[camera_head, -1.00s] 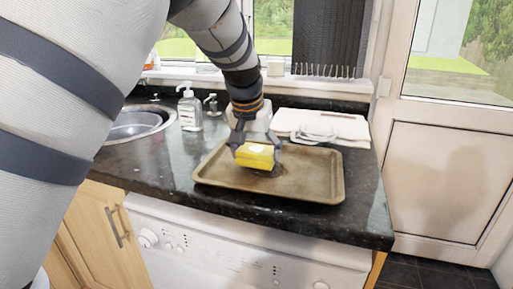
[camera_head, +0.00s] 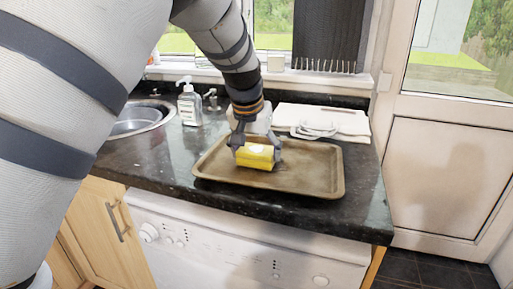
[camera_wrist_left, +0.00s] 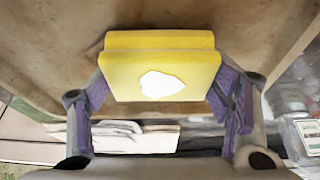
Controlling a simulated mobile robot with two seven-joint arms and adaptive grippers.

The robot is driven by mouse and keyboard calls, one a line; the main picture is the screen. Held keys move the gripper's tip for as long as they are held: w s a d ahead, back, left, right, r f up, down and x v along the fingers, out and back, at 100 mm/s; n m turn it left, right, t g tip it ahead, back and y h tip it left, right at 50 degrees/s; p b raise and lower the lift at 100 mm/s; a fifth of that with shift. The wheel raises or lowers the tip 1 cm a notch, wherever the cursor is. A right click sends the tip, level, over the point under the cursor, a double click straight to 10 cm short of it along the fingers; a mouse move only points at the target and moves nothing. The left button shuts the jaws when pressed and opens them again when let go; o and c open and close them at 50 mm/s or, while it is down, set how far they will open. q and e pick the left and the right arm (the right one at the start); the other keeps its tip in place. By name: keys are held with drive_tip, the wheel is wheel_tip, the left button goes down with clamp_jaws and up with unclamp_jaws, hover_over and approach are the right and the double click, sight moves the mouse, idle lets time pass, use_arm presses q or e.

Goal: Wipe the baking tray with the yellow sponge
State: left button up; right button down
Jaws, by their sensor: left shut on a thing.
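The brown baking tray (camera_head: 315,177) lies flat on the dark counter and looks stained. My left gripper (camera_head: 256,150) is over the left part of the tray and shut on the yellow sponge (camera_head: 256,158). In the left wrist view the sponge (camera_wrist_left: 160,70) sits between the two fingers of the gripper (camera_wrist_left: 160,95), with a white patch on its face. The sponge is at the tray surface; whether it touches is hard to tell. The tray (camera_wrist_left: 50,40) fills the background there. My right gripper is not in view.
A soap bottle (camera_head: 189,104) and the sink (camera_head: 135,122) are on the left. A white board (camera_head: 345,121) with a pale item on it lies behind the tray. The counter's front edge runs close before the tray, above a white appliance (camera_head: 240,245).

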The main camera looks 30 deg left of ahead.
use_arm(q)
drive_tip(key=shift+f, duration=0.25)
drive_tip(key=shift+d, duration=0.1)
